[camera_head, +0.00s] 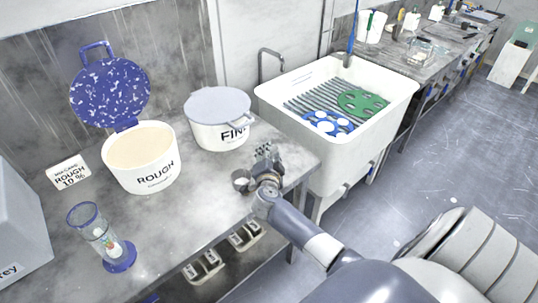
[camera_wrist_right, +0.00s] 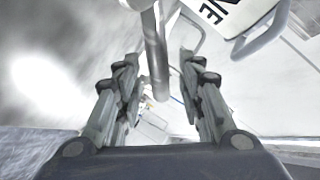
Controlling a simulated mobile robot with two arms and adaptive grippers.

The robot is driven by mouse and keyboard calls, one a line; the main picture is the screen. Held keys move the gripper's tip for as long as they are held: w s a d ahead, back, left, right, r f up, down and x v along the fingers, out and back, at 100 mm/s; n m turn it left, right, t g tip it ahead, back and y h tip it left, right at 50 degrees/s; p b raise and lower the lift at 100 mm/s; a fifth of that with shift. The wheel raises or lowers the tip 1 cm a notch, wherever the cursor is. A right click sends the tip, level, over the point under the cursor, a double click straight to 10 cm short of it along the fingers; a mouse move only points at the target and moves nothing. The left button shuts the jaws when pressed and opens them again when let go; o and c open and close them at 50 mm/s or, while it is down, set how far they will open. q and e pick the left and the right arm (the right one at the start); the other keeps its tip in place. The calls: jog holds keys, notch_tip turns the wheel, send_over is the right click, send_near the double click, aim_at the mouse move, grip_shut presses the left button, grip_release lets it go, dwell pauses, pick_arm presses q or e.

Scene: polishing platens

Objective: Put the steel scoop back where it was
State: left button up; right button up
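My right gripper (camera_head: 262,162) is over the front right edge of the bench, in front of the tub marked FINE. A small round steel cup (camera_head: 240,181), which looks like the bowl of the steel scoop, is just left of it. In the right wrist view a steel bar (camera_wrist_right: 156,55), likely the scoop's handle, runs between the fingers of my right gripper (camera_wrist_right: 158,62). The fingers stand apart with a gap on both sides of the bar. Whether the scoop rests on the bench is not clear. My left gripper is not in view.
The ROUGH tub (camera_head: 145,170) stands open with pale powder and its speckled blue lid (camera_head: 110,90) raised. The FINE tub (camera_head: 218,132) has its grey lid on. A glass cylinder (camera_head: 100,240) stands front left, near a sign (camera_head: 69,173). A white sink (camera_head: 345,140) holds platens.

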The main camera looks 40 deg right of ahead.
jog(key=shift+r, duration=0.15)
jog(key=v, duration=1.1)
jog(key=shift+a, duration=0.1)
jog(key=shift+s+a+r, duration=0.15)
jog(key=shift+s+a, duration=0.1)
jog(key=shift+s, duration=0.1)
